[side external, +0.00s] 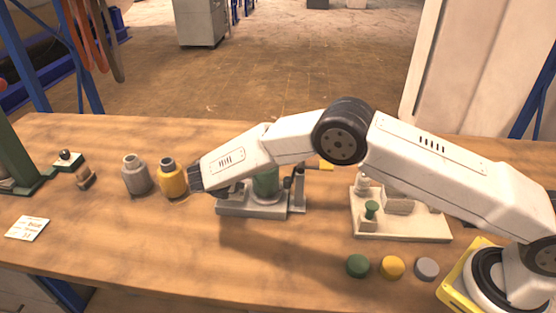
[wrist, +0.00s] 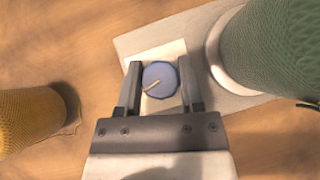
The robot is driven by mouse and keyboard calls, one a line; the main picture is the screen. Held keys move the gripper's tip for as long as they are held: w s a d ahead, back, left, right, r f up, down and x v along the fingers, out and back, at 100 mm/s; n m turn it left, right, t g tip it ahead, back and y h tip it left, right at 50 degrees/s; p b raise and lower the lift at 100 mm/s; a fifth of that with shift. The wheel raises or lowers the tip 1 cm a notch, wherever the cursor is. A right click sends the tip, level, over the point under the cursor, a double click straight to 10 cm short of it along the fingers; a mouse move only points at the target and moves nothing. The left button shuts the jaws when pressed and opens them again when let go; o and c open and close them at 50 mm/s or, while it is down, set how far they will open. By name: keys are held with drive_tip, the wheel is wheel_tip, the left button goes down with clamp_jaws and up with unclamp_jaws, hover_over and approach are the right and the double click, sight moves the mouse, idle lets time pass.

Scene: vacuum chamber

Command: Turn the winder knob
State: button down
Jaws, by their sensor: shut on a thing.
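The winder knob (wrist: 160,80) is a round blue-grey disc with a pale line mark pointing to the lower left. It sits on a pale block on the winder's grey base plate (side external: 245,210). My gripper (wrist: 158,76) is around the knob, one finger on each side, and shut on it. A green spool (wrist: 272,45) stands on the same base, to the right of my gripper in the wrist view; it also shows in the side view (side external: 265,183). In the side view my wrist hangs over the base's left end, and I cannot make out the knob there.
A yellow spool (side external: 171,180) stands close left of my gripper, with a grey spool (side external: 135,175) beyond it. A white fixture (side external: 400,228) stands right of the winder. Green (side external: 358,266), yellow (side external: 392,267) and grey (side external: 426,269) discs lie in front. The front middle table is clear.

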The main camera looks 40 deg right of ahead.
drive_tip(key=shift+m, duration=0.3)
drive_tip(key=shift+c, duration=1.1)
unclamp_jaws()
drive_tip(key=shift+r, duration=0.1)
drive_tip(key=shift+v, duration=3.85)
drive_tip(key=shift+w+a, duration=0.1)
